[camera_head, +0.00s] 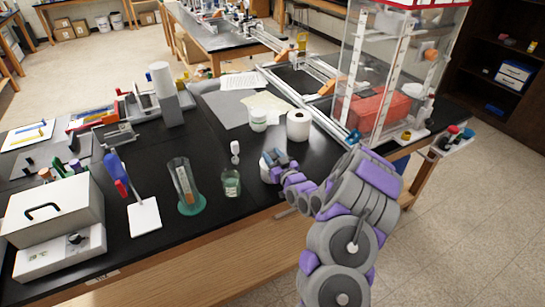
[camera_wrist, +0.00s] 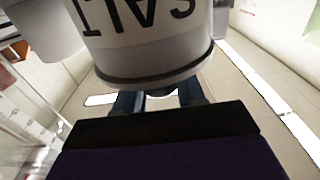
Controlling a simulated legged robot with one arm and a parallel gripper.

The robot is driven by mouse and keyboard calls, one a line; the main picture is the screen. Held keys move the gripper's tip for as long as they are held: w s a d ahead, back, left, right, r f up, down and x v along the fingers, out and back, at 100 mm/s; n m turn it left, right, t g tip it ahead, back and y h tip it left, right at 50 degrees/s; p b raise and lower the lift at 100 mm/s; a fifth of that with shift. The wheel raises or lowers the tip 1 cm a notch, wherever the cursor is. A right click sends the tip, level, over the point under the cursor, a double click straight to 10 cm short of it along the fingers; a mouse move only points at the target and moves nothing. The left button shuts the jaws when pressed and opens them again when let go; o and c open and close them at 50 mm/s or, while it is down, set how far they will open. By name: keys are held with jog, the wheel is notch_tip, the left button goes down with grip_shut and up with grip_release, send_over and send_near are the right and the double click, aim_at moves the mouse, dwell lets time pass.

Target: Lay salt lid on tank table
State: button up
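My gripper (camera_head: 283,172) is low over the near edge of the black table, at a white jar (camera_head: 265,168) that it partly hides. In the wrist view a white jar marked SALT (camera_wrist: 150,35) hangs upside down in the picture, with a dark rim band at its lower end. The blue fingers of my gripper (camera_wrist: 158,100) show apart just past that rim. I cannot tell whether they touch a lid. No separate salt lid can be made out.
A tall clear tank (camera_head: 392,75) stands at the right.

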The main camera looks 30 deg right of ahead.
jog(key=o, duration=0.4)
jog(key=shift+s+a+f, duration=0.1)
jog(key=shift+s+f, duration=0.15)
jog(key=shift+f, duration=0.4)
jog(key=shift+o, duration=0.2)
jog(key=shift+r, duration=0.1)
